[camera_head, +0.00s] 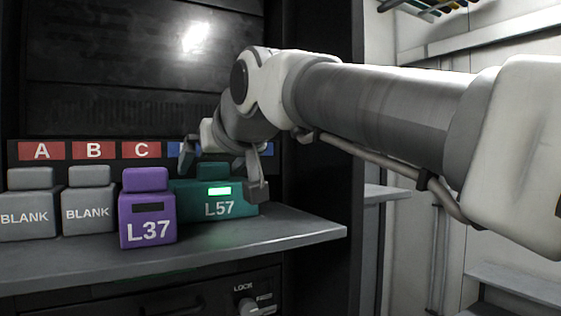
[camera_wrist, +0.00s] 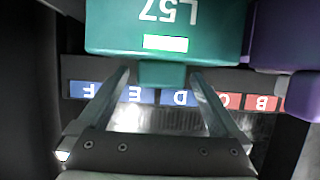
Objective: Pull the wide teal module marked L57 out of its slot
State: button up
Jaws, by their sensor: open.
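The wide teal module L57 (camera_head: 238,211) sits on the grey shelf under the blue labels, with a lit green window on its front. In the wrist view the teal module (camera_wrist: 165,22) appears upside down at the top, with its narrower grip block (camera_wrist: 162,74) pointing down. My gripper (camera_head: 224,172) is over the module from above and behind the block's sides in the head view. In the wrist view my gripper (camera_wrist: 160,76) is open, with one finger on each side of the block and small gaps visible.
A purple module L37 (camera_head: 148,212) stands forward at the left, overlapping the teal module's left end in view. Two grey BLANK modules (camera_head: 89,208) stand farther left. The shelf (camera_head: 290,233) is bare at right. A dark cabinet wall (camera_head: 325,130) rises right of the module.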

grip_shut()
dwell(0.5)
